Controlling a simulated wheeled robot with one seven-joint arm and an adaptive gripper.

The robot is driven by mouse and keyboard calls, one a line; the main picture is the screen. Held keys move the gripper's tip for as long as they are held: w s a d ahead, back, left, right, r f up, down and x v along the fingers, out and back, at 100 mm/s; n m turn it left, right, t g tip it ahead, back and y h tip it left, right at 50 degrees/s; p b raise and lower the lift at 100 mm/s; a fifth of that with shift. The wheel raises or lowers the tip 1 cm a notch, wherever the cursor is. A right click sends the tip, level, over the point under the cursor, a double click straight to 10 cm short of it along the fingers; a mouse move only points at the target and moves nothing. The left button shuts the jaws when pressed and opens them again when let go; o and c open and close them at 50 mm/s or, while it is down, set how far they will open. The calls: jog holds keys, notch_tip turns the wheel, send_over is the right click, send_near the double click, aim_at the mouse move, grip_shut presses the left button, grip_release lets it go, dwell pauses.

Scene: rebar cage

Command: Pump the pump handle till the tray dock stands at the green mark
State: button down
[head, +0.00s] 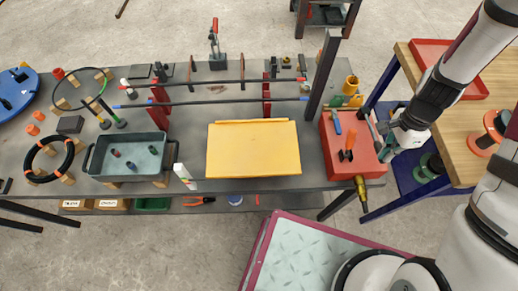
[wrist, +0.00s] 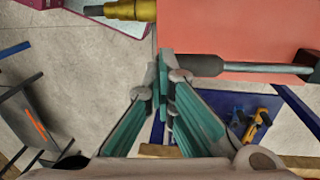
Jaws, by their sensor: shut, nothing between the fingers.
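The red pump box (head: 348,168) sits at the right end of the grey bench. The pump handle is a metal bar with a dark grip (wrist: 192,66); in the wrist view it lies across the red box. My gripper (wrist: 164,56) has its teal fingers shut and empty, with the tips right beside the end of the grip; I cannot tell whether they touch. In the head view my gripper (head: 386,153) is at the box's right side. A yellow flat platform (head: 253,148), possibly the tray dock, lies mid-bench. I cannot make out the green mark for certain.
A grey tray (head: 90,163) with small cylinders stands left of the platform. Dark upright posts and bars (head: 322,75) stand behind it. A brass fitting (head: 361,190) sticks out at the box's front. A wooden-topped table (head: 455,130) stands at the right.

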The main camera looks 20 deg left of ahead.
jog(key=shift+f, duration=0.35)
jog(key=shift+r, duration=0.1)
jog(key=w+a+r+p, duration=0.1)
jog(key=w+r+p, duration=0.1)
jog(key=r, duration=0.6)
jog(key=shift+w+r, duration=0.4)
jog(key=shift+w, duration=0.15)
jog(key=shift+a, duration=0.1)
dwell(0.8)
